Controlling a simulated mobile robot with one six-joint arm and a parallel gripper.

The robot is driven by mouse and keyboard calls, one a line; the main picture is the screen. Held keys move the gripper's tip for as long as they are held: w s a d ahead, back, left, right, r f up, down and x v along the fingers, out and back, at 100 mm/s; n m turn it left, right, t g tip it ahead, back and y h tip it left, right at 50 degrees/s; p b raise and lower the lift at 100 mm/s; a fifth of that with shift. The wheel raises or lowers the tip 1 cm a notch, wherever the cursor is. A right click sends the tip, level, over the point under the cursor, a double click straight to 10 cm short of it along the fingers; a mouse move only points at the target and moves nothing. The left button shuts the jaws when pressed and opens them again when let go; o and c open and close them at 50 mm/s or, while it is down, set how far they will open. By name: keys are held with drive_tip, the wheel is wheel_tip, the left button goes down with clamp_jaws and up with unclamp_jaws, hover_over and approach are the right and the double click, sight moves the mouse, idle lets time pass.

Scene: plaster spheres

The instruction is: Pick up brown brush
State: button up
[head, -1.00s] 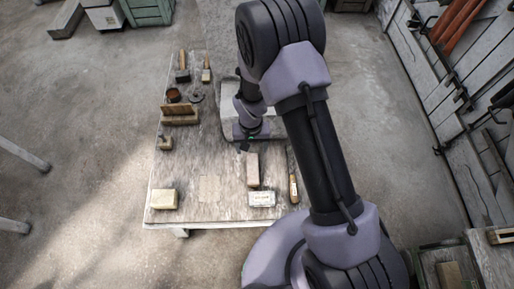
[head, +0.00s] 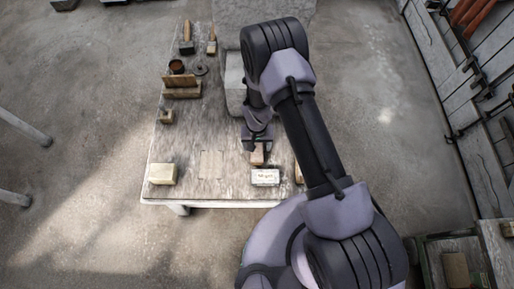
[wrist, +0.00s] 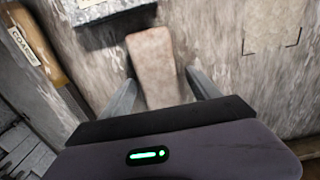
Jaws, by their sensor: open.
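A brown, oblong block (wrist: 152,58) lies flat on the table in the wrist view. It may be the back of the brown brush; no bristles show. My gripper (wrist: 160,75) is open, with one finger on each side of its near end and nothing clamped. In the head view my gripper (head: 257,142) is over the far end of the block (head: 258,158) and hides part of it. Contact with the fingers cannot be told.
A labelled pale box (head: 265,177) sits close by the block. A brown tool marked COARSE (wrist: 36,45) lies to one side. A wooden rack (head: 181,88), a cream block (head: 163,174) and handled tools (head: 187,40) stand further left. A marked outline (head: 212,165) is bare.

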sight(257, 145)
clamp_jaws()
wheel_tip(257, 145, up, 10)
drive_tip(key=p, duration=0.3)
drive_tip(key=shift+r, duration=0.1)
drive_tip(key=c, duration=0.9)
unclamp_jaws()
drive_tip(key=c, duration=0.4)
